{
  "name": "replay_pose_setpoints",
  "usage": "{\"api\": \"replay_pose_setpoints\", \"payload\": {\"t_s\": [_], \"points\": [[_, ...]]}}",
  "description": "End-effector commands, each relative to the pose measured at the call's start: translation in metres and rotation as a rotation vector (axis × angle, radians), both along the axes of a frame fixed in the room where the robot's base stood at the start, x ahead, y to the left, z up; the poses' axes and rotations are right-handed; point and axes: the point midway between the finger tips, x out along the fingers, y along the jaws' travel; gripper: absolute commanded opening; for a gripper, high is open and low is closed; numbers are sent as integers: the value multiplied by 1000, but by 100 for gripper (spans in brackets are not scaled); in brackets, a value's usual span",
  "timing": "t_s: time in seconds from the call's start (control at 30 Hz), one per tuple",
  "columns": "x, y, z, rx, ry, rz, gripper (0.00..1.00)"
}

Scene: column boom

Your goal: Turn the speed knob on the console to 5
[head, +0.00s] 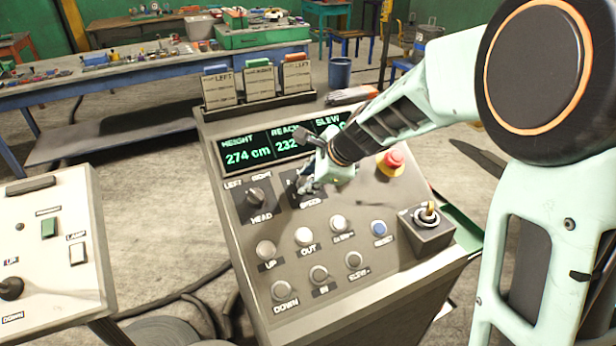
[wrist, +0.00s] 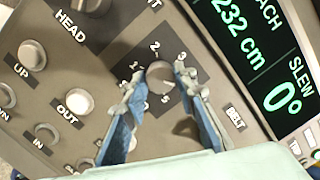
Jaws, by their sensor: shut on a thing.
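The speed knob (wrist: 159,72) is a small round grey knob on a dark plate of the console (head: 345,285). Numbers ring it in the wrist view; 2, 3 and 5 are legible. My gripper (wrist: 161,80) has its two blue-grey fingers on either side of the knob, closed on it. I cannot make out which number the knob points to.
The head knob (head: 256,197) is left of the speed knob. Several round buttons (head: 304,236) lie below. The display (head: 274,152) reads height 274 cm, reach 232 cm, slew 0°.

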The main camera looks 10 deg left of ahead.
Motion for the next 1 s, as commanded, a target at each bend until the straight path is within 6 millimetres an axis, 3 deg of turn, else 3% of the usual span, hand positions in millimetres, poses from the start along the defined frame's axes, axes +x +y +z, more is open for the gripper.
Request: {"api": "replay_pose_setpoints", "payload": {"t_s": [0.6,1.0], "points": [[-2,1,2,240,184,-496,2],[-1,1,1,359,272,-739,2]]}}
